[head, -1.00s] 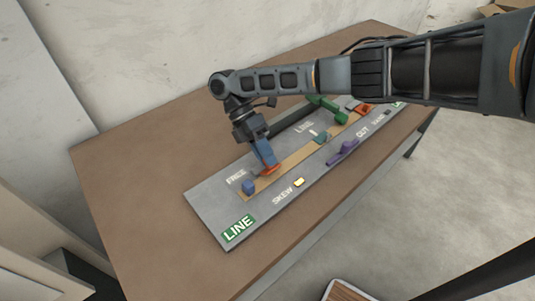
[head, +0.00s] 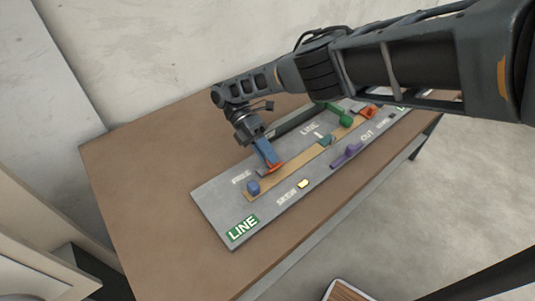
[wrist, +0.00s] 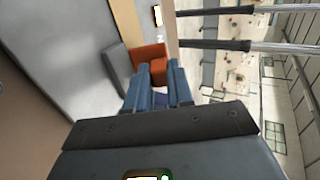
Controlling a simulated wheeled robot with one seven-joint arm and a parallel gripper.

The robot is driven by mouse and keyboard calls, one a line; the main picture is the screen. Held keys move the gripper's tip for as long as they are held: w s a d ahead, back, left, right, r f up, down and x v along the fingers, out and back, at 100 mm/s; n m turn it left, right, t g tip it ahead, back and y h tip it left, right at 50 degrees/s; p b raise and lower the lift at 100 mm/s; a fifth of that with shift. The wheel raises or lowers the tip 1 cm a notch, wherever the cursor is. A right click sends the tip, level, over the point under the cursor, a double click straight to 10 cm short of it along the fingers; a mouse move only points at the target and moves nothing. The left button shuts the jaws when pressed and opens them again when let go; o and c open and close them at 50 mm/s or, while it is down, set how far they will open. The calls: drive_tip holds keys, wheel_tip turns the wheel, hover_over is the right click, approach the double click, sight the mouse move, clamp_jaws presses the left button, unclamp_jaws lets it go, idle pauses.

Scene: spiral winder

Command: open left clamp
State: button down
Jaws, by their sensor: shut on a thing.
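The left clamp is an orange-red lever (head: 276,166) with a grey block (head: 262,172) beside it, near the left end of the tan strip on the grey panel. In the wrist view the orange lever (wrist: 150,56) stands next to the grey block (wrist: 117,66). My gripper (head: 272,158) comes down from above with its blue fingers shut on the orange lever. In the wrist view the fingertips (wrist: 157,78) hide the lever's lower part. A second orange clamp (head: 369,111) sits at the far right end of the strip.
The grey panel (head: 222,208) lies on a brown table (head: 140,180). It carries a blue knob (head: 253,188), a yellow button (head: 303,184), a purple lever (head: 346,154), a teal block (head: 326,141) and a green handle (head: 338,114). The table's left part is clear.

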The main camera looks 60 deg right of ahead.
drive_tip(key=shift+s+f, duration=0.2)
drive_tip(key=shift+f, duration=0.05)
drive_tip(key=c, duration=1.4)
unclamp_jaws()
drive_tip(key=o, duration=0.4)
drive_tip(key=shift+w+r, duration=0.1)
drive_tip(key=shift+w, duration=0.1)
drive_tip(key=b+v, duration=0.3)
drive_tip(key=shift+w+d+b, duration=0.2)
drive_tip(key=shift+w+b, duration=0.2)
drive_tip(key=b+v, duration=0.2)
drive_tip(key=b, duration=0.2)
drive_tip(key=shift+w+r, duration=0.15)
drive_tip(key=shift+w, duration=0.1)
drive_tip(key=shift+w+d+r+b, duration=0.1)
drive_tip(key=shift+w+r+b, duration=0.3)
drive_tip(key=shift+b, duration=0.45)
drive_tip(key=shift+r, duration=0.15)
